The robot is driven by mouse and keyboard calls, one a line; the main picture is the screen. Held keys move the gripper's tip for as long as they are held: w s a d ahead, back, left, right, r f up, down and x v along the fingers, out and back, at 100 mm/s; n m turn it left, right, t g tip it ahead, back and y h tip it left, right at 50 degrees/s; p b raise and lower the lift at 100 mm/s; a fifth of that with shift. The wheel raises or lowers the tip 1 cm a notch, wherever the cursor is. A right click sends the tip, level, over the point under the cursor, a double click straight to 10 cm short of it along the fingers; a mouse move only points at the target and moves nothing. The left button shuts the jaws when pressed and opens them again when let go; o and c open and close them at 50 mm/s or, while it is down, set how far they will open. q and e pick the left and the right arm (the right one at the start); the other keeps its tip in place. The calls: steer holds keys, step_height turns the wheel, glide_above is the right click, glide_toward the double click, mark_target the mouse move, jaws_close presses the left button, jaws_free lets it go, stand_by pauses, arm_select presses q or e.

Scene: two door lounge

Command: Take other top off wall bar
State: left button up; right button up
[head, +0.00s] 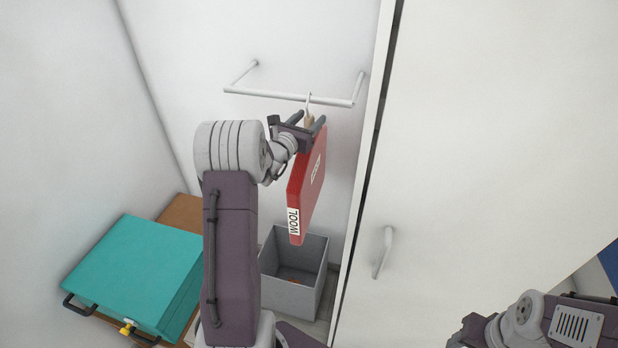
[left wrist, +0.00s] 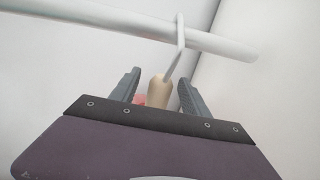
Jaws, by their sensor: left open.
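A red top (head: 308,190) with a WOOL label hangs from the white wall bar (head: 290,96) by a hanger. The hanger has a pale hook (head: 309,103) over the bar and a tan neck, which also shows in the left wrist view (left wrist: 158,92). My left gripper (head: 312,120) is at the hanger's neck just below the bar. Its two fingers (left wrist: 158,90) stand open on either side of the neck, with a gap visible on both sides. Most of the red top is hidden in the left wrist view. My right arm shows at the lower right, its fingertips out of sight.
A grey open bin (head: 293,295) stands on the floor below the top. A teal case (head: 135,270) lies at the lower left by a brown surface (head: 183,214). A white door with a handle (head: 384,252) stands close on the right.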

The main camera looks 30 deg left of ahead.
arm_select(q)
steer(key=c, duration=0.8)
jaws_close()
steer(key=shift+r, duration=0.1)
stand_by(0.4)
